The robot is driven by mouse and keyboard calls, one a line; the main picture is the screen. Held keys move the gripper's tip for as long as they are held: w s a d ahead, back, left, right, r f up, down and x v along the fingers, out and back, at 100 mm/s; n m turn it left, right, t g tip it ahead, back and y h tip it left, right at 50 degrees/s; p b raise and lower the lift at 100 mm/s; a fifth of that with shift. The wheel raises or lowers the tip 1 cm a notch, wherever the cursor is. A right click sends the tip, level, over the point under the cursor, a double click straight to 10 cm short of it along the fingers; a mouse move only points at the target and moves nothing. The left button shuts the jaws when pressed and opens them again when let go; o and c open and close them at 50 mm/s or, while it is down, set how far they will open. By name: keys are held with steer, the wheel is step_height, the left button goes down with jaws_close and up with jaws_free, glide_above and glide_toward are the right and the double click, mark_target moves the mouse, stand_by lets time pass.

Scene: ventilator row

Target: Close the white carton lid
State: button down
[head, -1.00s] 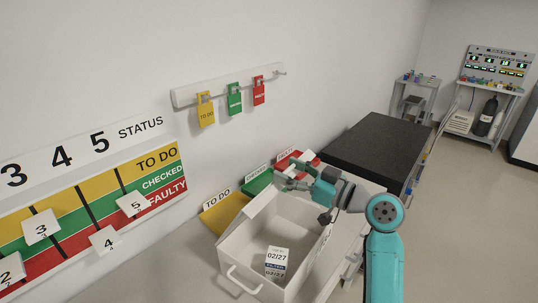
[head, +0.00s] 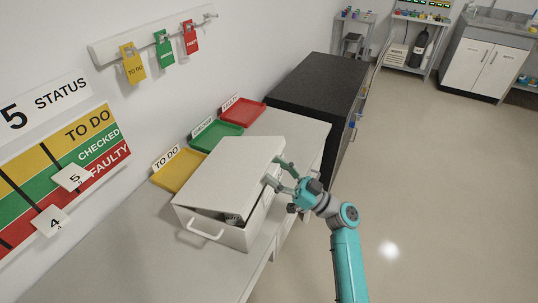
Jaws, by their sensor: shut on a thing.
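The white carton (head: 224,233) stands on the bench with its front handle facing me. Its white lid (head: 228,165) lies over most of the opening, tilted, with a dark gap along the front edge. Through that gap a small part of something grey shows inside; the rest of the contents are hidden. My gripper (head: 275,174) is at the lid's right edge, shut on the lid.
Yellow (head: 178,172), green (head: 216,137) and red (head: 243,111) trays line the wall behind the carton. A black-topped cabinet (head: 318,82) stands beyond the bench (head: 130,245). Bare bench lies left of the carton, open floor to the right.

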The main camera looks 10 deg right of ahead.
step_height(320, 180, down, 9)
steer(key=shift+s+d, duration=0.35)
stand_by(0.4)
steer(key=shift+c, duration=1.8)
jaws_free()
steer(key=shift+o, duration=0.6)
steer(key=shift+r+y, duration=0.2)
steer(key=shift+y, duration=0.1)
steer(key=shift+w, duration=0.1)
steer(key=shift+d, duration=0.15)
steer(key=v, duration=1.2)
steer(key=shift+a+f, duration=0.15)
steer(key=shift+a, duration=0.05)
